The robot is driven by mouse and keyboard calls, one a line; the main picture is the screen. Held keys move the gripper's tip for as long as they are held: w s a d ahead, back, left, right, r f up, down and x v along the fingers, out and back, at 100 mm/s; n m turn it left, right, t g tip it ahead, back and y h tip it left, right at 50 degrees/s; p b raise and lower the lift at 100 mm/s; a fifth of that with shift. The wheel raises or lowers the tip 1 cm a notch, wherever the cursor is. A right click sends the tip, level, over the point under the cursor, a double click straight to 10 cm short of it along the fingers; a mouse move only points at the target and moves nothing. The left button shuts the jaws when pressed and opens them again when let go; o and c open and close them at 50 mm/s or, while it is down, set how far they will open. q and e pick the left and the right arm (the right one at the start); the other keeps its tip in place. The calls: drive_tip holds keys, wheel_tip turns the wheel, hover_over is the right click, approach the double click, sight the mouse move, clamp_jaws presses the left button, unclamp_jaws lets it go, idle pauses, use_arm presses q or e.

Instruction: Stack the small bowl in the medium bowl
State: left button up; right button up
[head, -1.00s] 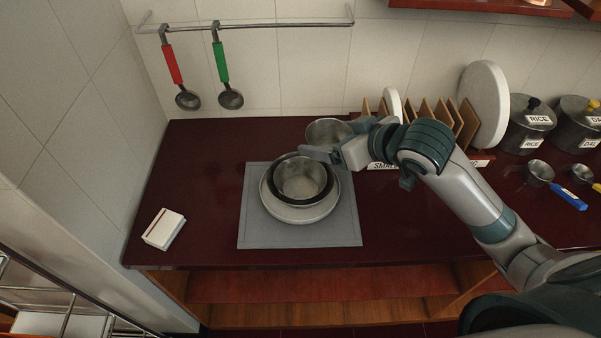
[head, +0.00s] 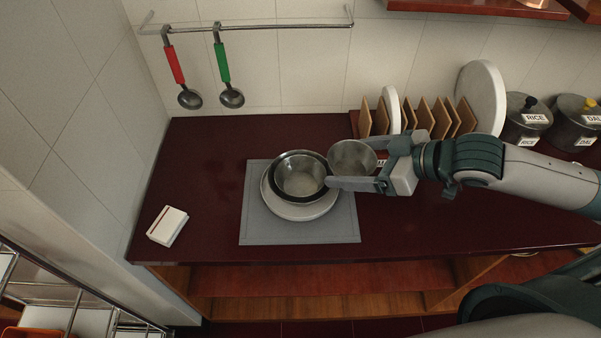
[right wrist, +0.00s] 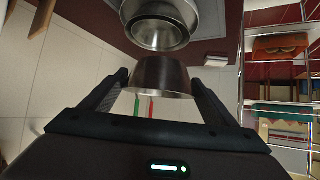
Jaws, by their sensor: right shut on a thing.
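My right gripper (head: 358,166) is shut on a small metal bowl (head: 352,156), which it holds raised just right of the stacked bowls. In the right wrist view the small bowl (right wrist: 163,76) sits between the two fingers, its outside dark and shaded. The stack also shows at the top of the right wrist view, where the medium bowl (right wrist: 160,32) lies beyond the held one. My left gripper is not in view.
The stack stands on a grey mat (head: 262,230) on the dark red counter (head: 205,190). A small white box (head: 167,226) lies at left. A wooden rack (head: 420,118) with plates and labelled pots (head: 527,118) stand behind at right. Ladles (head: 230,97) hang from a rail.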

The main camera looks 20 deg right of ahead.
sight(334, 161)
drive_tip(key=shift+w+a+f+b, duration=0.4)
drive_tip(key=shift+f+b, duration=0.1)
drive_tip(key=shift+b, duration=0.4)
drive_tip(key=b+x, duration=0.3)
drive_tip(key=x, duration=0.1)
drive_tip(key=shift+w+a, duration=0.15)
drive_tip(key=shift+a, duration=0.15)
drive_tip(key=shift+w+a+p, duration=0.35)
drive_tip(key=shift+w+p, duration=0.1)
drive_tip(key=shift+p, duration=0.05)
drive_tip(key=p+x, duration=0.1)
drive_tip(key=x, duration=0.5)
drive_tip(key=shift+a+f, duration=0.2)
drive_tip(key=shift+a, duration=0.1)
